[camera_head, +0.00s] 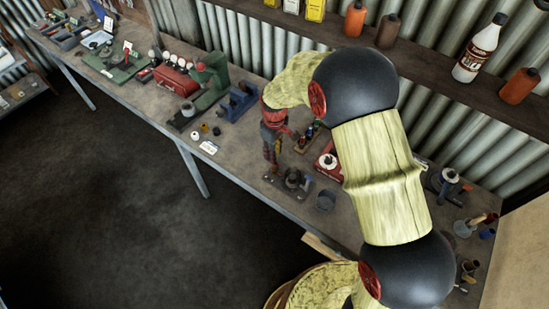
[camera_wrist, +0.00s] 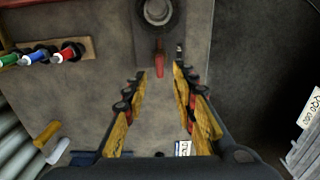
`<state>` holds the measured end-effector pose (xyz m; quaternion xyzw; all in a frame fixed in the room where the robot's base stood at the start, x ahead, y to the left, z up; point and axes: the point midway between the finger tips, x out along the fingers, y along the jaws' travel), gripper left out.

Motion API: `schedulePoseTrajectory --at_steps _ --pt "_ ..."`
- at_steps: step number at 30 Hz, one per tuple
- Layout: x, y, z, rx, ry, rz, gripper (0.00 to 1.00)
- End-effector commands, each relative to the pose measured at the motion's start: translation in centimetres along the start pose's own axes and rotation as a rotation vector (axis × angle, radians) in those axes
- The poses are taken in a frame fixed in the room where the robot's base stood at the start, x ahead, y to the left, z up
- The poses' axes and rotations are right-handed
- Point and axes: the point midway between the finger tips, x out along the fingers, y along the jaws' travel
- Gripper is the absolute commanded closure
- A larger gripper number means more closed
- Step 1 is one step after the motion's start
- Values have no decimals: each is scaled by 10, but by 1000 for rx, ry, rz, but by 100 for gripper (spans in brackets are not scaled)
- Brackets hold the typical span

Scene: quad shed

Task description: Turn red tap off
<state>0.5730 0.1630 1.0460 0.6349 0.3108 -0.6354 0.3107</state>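The red tap lever (camera_wrist: 160,58) shows in the wrist view, a narrow red piece below a dark round fitting with a pale centre (camera_wrist: 157,12). My gripper (camera_wrist: 160,74) is open, with its yellow fingers on either side and nothing between them. The lever lies just beyond the fingertips, roughly in line with the gap; I cannot tell whether either finger touches it. In the head view my gripper (camera_head: 271,164) points down over the bench beside the dark round fitting (camera_head: 292,180). The lever is too small there to tell apart from the gripper.
A wooden rack with green, blue and red items (camera_wrist: 90,45) lies left in the wrist view. In the head view the workbench (camera_head: 240,165) carries a green machine (camera_head: 212,75), a blue vise (camera_head: 236,103) and a grey cup (camera_head: 326,199). A shelf (camera_head: 440,85) with bottles runs behind.

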Motion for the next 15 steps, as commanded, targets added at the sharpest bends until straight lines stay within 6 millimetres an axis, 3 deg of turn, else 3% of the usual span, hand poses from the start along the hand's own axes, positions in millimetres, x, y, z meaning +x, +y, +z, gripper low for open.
schedulePoseTrajectory --at_steps 6,15 --pt "34 0 1 1 -2 -2 73" --pt "51 0 0 2 1 0 73"
